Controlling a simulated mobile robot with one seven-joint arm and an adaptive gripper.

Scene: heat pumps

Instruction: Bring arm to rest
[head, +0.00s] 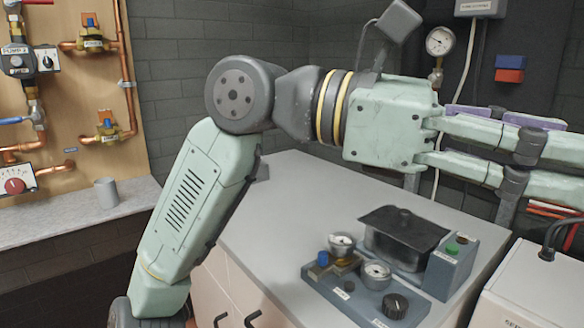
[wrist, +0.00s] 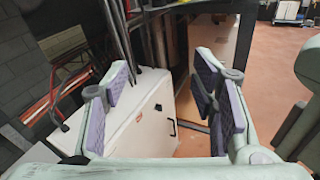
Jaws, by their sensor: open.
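My arm shows large in the head view, rising from the lower left and bending over the grey worktop. My gripper (head: 530,155) reaches to the right edge of the head view, above and behind the control unit, with its tips partly cut off. In the wrist view my gripper (wrist: 163,95) has its two purple-padded fingers wide apart with nothing between them. Beyond the fingers a white cabinet (wrist: 130,120) and a reddish floor show.
A control unit with gauges and knobs (head: 395,305) and a black lid (head: 405,230) sits on the worktop (head: 290,215). A grey cup (head: 106,192) stands on the left counter. A wall gauge (head: 439,41) hangs behind the arm. A white box (head: 545,290) is at the lower right.

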